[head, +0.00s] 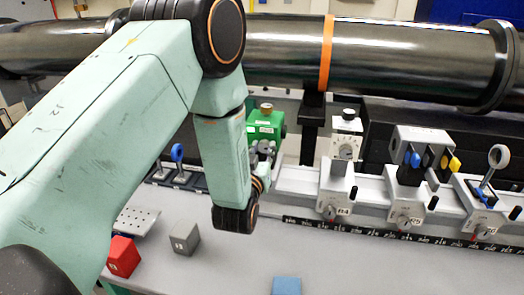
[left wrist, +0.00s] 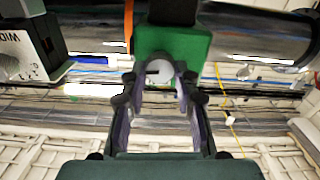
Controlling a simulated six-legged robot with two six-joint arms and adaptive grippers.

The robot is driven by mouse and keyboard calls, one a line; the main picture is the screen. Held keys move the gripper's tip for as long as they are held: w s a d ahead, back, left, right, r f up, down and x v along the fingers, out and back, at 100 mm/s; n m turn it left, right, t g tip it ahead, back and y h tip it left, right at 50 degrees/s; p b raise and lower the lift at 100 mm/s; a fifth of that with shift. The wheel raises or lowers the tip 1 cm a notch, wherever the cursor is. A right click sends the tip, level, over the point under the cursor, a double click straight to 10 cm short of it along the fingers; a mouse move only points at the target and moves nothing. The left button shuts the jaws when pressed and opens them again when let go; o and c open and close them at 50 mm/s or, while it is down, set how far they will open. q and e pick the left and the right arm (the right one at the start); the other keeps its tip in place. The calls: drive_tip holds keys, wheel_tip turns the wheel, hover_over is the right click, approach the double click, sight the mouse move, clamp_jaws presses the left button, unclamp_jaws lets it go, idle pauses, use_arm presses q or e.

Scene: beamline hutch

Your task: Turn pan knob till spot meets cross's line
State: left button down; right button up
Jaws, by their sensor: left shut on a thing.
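A green mount (head: 266,124) stands on the rail behind my left forearm, with a brass-coloured knob (head: 266,106) on top and a dark knob (head: 284,131) on its right side. My left gripper (head: 262,152) is at the front of this mount. In the left wrist view its fingers (left wrist: 160,85) sit either side of a pale round knob (left wrist: 160,71) at the green body (left wrist: 190,44), shut on it. The knob's markings cannot be read. I cannot make out a light spot or a cross. My right gripper is not in view.
Rail carriers to the right hold a white dial unit (head: 346,147), a grey filter box (head: 420,141) and a ring on a post (head: 498,157). A dark beam pipe (head: 420,62) runs behind. Red (head: 123,256), grey (head: 185,238) and blue (head: 286,286) blocks lie on the table.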

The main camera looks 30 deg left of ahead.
use_arm(q)
drive_tip(key=shift+m, duration=0.3)
drive_tip(key=c, duration=1)
unclamp_jaws()
drive_tip(key=shift+w, duration=0.1)
drive_tip(key=v, duration=1.2)
drive_tip(key=shift+f, duration=0.1)
